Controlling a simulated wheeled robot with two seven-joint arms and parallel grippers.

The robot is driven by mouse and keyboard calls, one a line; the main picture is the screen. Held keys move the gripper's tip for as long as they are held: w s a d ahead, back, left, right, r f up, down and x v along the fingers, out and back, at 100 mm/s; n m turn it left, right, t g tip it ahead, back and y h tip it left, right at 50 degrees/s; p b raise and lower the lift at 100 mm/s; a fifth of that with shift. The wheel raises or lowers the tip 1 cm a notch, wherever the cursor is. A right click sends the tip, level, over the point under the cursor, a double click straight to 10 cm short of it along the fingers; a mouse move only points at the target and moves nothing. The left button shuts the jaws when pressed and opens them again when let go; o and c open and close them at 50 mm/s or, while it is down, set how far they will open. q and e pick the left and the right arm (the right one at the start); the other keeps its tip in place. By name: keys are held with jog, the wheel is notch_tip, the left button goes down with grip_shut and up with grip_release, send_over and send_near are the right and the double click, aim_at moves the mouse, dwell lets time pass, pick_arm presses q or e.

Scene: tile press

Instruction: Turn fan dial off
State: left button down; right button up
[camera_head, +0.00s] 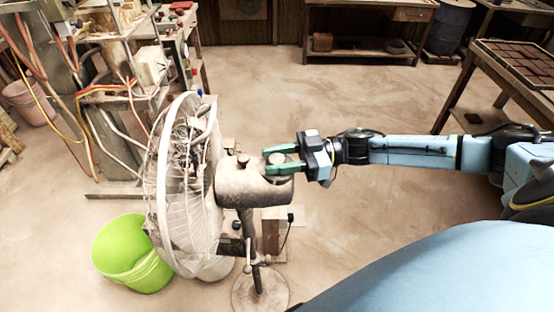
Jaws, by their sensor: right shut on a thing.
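A dusty standing fan (170,190) with a round wire cage faces left, on a post with a round base. Its motor housing (240,188) lies behind the cage, and a small dark knob (243,160) stands on top of it. A round fan dial (275,158) sits at the back end of the housing. My right gripper (273,160) reaches in from the right with its green fingers on either side of the dial, shut on it. The fingers partly hide the dial, so its setting cannot be read. My left gripper is not in view.
A lime green bucket (122,255) stands on the floor left of the fan. A machine with hoses and cables (110,100) is at the upper left. A wooden bench (365,50) stands at the back, and a table with tiles (515,65) at the right. The middle floor is clear.

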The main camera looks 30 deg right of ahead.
jog(key=o, duration=1)
jog(key=b+v, duration=0.2)
jog(key=v, duration=1.1)
jog(key=shift+s+d, duration=0.15)
jog(key=shift+s, duration=0.05)
